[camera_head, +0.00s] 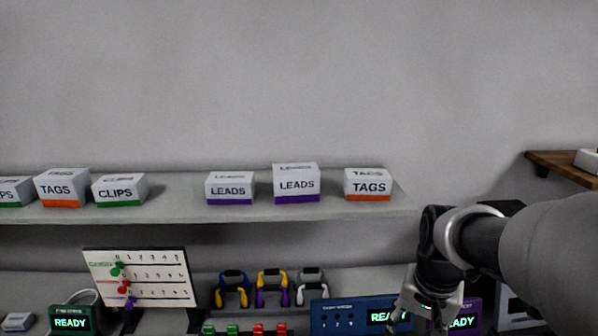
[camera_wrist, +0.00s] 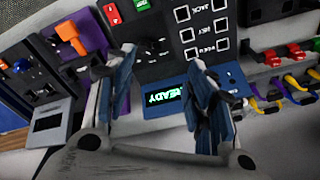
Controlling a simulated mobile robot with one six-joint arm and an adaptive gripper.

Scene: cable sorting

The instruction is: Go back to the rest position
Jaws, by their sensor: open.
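My gripper (camera_wrist: 165,95) shows in the wrist view with its two blue-grey fingers spread apart and nothing between them. Behind the gap is a blue panel with a lit READY display (camera_wrist: 167,98). In the head view my gripper (camera_head: 425,312) hangs low at the right, in front of the blue panel (camera_head: 345,318). Its fingertips are cut off or hard to see there, and my arm comes in from the right edge.
A shelf (camera_head: 250,214) carries several labelled boxes, such as a LEADS box (camera_head: 296,184) and a TAGS box (camera_head: 368,185). Below stand a peg board (camera_head: 150,275) and several coloured cables (camera_head: 270,290). A wooden wall shelf (camera_head: 565,165) is at right. The upper wall is clear.

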